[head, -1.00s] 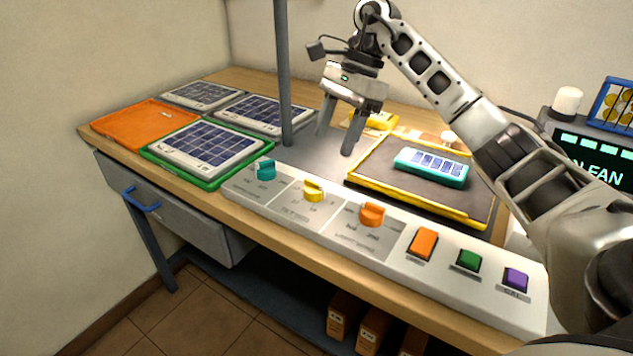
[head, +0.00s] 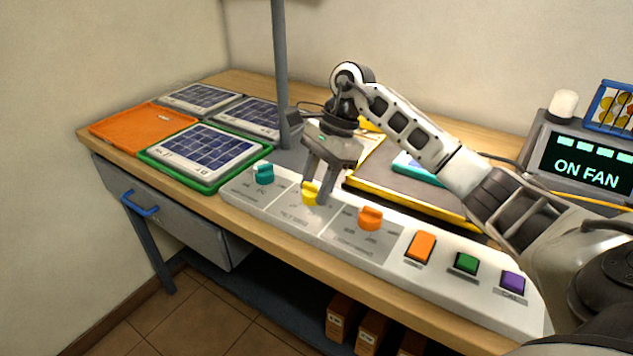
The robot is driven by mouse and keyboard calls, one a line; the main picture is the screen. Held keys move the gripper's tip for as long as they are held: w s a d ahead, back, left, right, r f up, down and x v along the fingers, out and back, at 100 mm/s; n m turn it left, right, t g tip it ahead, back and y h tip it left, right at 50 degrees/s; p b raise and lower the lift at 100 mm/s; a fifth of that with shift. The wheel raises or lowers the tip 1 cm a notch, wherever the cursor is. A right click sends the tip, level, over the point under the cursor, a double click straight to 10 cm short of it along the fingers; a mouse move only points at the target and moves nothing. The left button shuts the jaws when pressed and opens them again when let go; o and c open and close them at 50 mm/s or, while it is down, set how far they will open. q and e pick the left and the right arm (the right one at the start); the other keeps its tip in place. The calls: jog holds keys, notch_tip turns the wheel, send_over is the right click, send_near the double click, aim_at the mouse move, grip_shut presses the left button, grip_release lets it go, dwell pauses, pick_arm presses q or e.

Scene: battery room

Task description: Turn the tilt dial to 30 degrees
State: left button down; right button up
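The control panel (head: 399,261) runs along the front of the bench with a teal dial (head: 263,173), a yellow dial (head: 310,193) and an orange dial (head: 370,218). The label under the yellow dial looks like the tilt one, but the print is too small to read surely. My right gripper (head: 315,199) points down at the yellow dial, with its fingers on either side of it and partly covering it. The fingers look apart; whether they touch the dial cannot be told. My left gripper is not in view.
Orange, green and purple buttons (head: 421,247) line the panel's right part. A grey post (head: 281,75) stands behind the dials. Solar panels and an orange tray (head: 142,127) lie at left. A yellow-edged mat lies behind my gripper. A screen (head: 587,165) reads "ON FAN".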

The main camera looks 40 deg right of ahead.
jog(key=c, duration=0.4)
jog(key=shift+o, duration=0.2)
